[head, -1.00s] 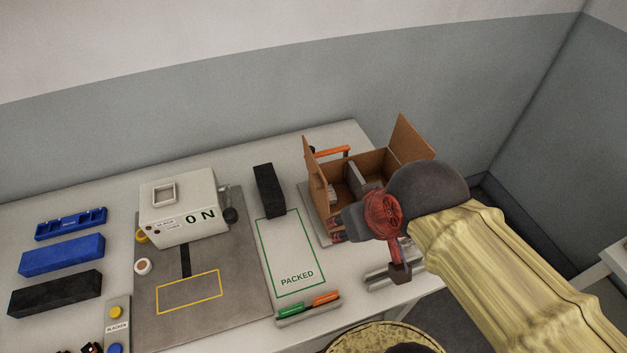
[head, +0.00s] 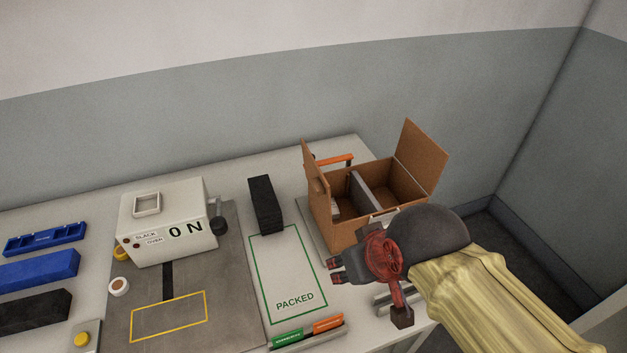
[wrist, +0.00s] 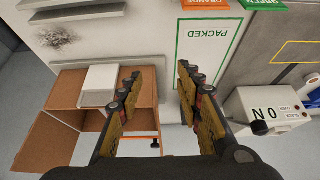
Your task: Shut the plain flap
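The brown cardboard box (head: 345,228) stands at the table's right end, with a grey divider (head: 364,192) inside. Its plain right flap (head: 421,160) stands up, tilted outward, and shows at the lower left of the wrist view (wrist: 45,145). The left flap (head: 311,162) also stands up and bears a small round brown piece. My gripper (head: 334,269) is in front of the box, apart from the plain flap. In the wrist view its fingers (wrist: 160,75) are spread with nothing between them. My wrist hides part of the box's front right.
An orange-handled thing (head: 335,160) is behind the box. Left of it are a black block (head: 266,204), the green PACKED outline (head: 290,305) and a white ON machine (head: 168,225). Green and orange markers (head: 328,323) lie at the front edge. Space above the box is clear.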

